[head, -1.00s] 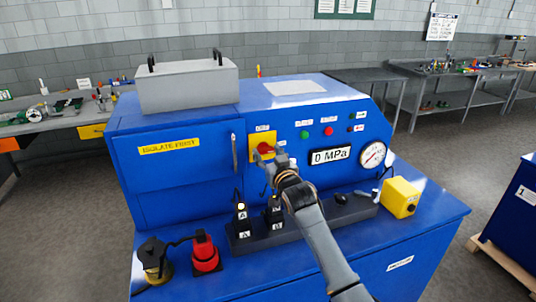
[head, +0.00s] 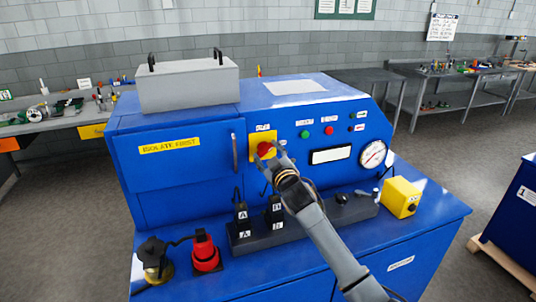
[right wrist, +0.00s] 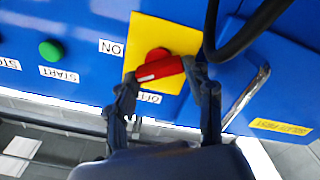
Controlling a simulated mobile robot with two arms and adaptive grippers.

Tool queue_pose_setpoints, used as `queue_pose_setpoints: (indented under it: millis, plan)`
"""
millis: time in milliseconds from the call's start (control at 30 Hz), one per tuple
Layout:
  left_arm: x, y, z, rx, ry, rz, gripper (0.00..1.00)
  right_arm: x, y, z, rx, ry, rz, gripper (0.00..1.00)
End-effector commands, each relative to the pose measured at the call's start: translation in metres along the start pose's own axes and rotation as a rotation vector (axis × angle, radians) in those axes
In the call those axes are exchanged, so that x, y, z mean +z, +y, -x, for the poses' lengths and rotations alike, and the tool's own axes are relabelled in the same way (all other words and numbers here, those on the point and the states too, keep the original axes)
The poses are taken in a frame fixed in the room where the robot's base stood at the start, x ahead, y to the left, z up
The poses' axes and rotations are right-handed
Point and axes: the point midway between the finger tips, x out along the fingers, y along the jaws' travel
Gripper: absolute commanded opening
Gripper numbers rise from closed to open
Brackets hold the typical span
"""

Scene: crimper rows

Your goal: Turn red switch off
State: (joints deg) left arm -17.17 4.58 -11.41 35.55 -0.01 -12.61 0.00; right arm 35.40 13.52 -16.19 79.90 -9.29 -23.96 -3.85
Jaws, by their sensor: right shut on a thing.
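The red switch (head: 265,149) is a rotary handle on a yellow plate (head: 256,137) on the front of the blue machine. In the right wrist view the red handle (right wrist: 158,70) lies across the yellow plate (right wrist: 175,35), with ON and OFF labels beside it. My right gripper (head: 272,155) is at the switch. In the right wrist view its fingers (right wrist: 165,88) are at both ends of the handle, shut on it. My left gripper is not in view.
Green (head: 304,134) and red (head: 328,130) buttons, a blank display (head: 331,155) and a round gauge (head: 373,154) are right of the switch. Levers marked A and B stand below. A red plug (head: 205,254) and a yellow box (head: 401,197) are on the ledge.

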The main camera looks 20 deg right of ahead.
Motion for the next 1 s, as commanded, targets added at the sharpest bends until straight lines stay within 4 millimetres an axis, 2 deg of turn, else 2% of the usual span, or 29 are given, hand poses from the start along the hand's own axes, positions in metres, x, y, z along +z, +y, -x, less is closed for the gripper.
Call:
queue_pose_setpoints:
  millis: [700,1000]
  plan:
    - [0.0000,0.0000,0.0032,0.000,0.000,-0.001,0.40,0.0012,-0.0019,-0.0002,0.000,-0.001,0.677,0.21]
    - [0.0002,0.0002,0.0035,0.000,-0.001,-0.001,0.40,0.0020,-0.0030,-0.0001,-0.001,-0.001,0.889,0.21]
